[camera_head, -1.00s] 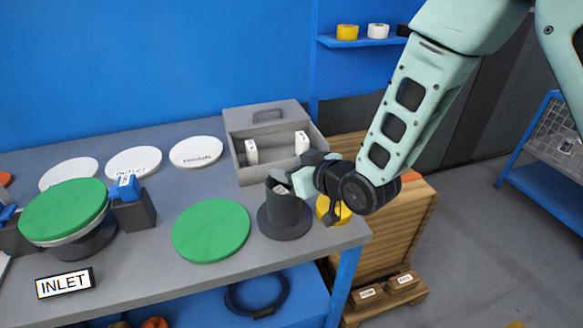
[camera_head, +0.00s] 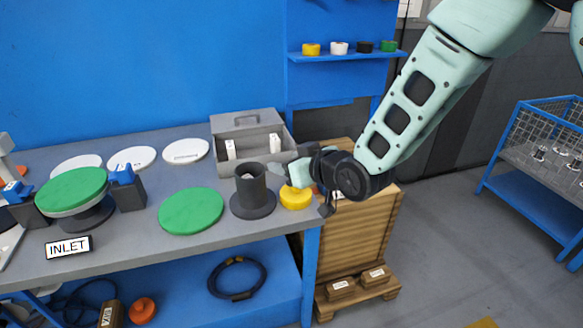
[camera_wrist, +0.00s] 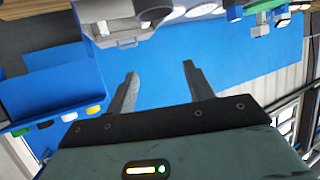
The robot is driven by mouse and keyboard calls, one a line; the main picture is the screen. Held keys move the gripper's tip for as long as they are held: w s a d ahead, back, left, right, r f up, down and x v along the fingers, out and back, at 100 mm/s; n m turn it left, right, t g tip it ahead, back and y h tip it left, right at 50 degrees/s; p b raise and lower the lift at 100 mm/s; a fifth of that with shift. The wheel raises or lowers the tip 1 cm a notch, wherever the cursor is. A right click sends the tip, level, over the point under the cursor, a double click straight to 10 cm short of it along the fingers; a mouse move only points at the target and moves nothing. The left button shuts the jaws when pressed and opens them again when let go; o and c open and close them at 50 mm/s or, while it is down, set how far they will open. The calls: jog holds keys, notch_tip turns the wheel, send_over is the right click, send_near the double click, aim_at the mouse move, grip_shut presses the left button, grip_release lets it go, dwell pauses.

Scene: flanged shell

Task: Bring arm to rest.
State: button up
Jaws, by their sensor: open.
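My arm reaches down from the upper right in the head view. My gripper (camera_head: 285,172) is over the bench's right end, just right of a dark grey flanged shell (camera_head: 253,199), which stands upright on its flange. A yellow disc (camera_head: 296,196) lies beside the shell, below my wrist. In the wrist view the two fingers of my gripper (camera_wrist: 159,80) are spread apart with nothing between them. In the head view the fingertips are partly hard to make out.
A grey open toolbox (camera_head: 247,123) stands behind the shell. A green disc (camera_head: 191,211) lies flat to the left. Another green disc (camera_head: 72,189) tops a flanged stand by the INLET sign (camera_head: 68,247).

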jog(key=shift+s+d+r, duration=0.15)
jog(key=shift+s+d, duration=0.05)
dwell(0.3)
jog(key=s+d+r+g+h, duration=0.1)
jog(key=s+d+g+h, duration=0.1)
jog(key=s, duration=0.9)
jog(key=s+d+r+g+h, duration=0.1)
jog(key=s+d+g+h, duration=0.2)
jog(key=s, duration=0.7)
jog(key=s+d+r+g+h, duration=0.1)
jog(key=s+d+g+h, duration=0.2)
jog(key=s+d, duration=0.6)
jog(key=s+g, duration=0.2)
jog(key=shift+s+g, duration=0.3)
jog(key=shift+d+r, duration=0.1)
